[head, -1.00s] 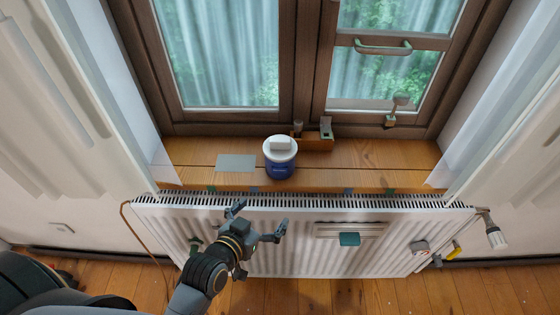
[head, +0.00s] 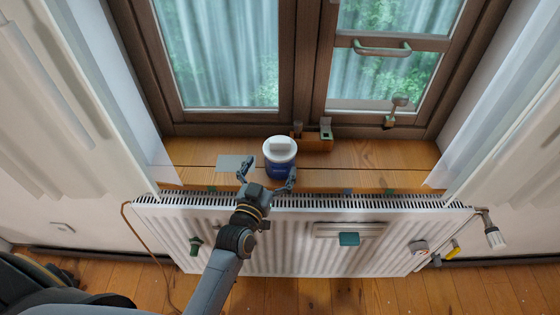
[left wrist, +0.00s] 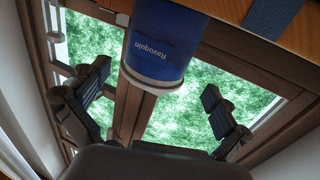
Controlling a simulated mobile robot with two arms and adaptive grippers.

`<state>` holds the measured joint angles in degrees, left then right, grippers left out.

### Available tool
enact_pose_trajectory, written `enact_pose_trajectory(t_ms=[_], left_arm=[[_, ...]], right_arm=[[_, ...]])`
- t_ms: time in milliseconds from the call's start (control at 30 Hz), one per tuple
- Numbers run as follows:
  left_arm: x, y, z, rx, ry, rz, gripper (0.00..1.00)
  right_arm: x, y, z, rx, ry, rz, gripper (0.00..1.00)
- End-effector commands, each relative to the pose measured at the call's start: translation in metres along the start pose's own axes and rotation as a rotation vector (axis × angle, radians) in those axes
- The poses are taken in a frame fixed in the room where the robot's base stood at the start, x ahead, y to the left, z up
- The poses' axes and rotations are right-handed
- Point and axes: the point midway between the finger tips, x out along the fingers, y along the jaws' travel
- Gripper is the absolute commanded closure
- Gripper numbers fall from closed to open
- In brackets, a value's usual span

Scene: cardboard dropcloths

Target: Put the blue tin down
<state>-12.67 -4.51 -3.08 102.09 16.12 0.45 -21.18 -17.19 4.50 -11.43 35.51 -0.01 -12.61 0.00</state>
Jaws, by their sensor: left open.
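The blue tin (head: 279,172) with a white lid stands upright on the wooden window sill (head: 370,158). Its blue side with lettering also shows in the left wrist view (left wrist: 165,45), ahead of the fingers. My left gripper (head: 268,173) is open at the front edge of the sill, one finger to each side of the tin's front. In the left wrist view, gaps show between the tin and both fingers. The gripper does not hold the tin. My right gripper is in no view.
A grey flat patch (head: 231,162) lies on the sill left of the tin. A small wooden block (head: 313,143) stands behind it, near the window frame. The white radiator (head: 300,240) is below the sill. The sill is clear to the right.

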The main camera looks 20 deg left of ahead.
Motion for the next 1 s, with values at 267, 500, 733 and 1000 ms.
enact_pose_trajectory(t_ms=[267,500,733,1000], left_arm=[[0.031,0.005,-0.004,-0.002,0.001,0.0,0.0],[0.054,0.005,-0.002,0.001,0.0,0.0,0.0],[0.054,0.005,-0.001,0.001,-0.001,0.0,0.02],[0.054,0.005,-0.001,0.001,-0.001,0.001,0.57]], right_arm=[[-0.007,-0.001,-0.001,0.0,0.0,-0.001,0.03],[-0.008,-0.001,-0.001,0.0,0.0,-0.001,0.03],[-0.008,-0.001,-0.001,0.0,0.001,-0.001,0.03],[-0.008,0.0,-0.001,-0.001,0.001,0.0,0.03]])
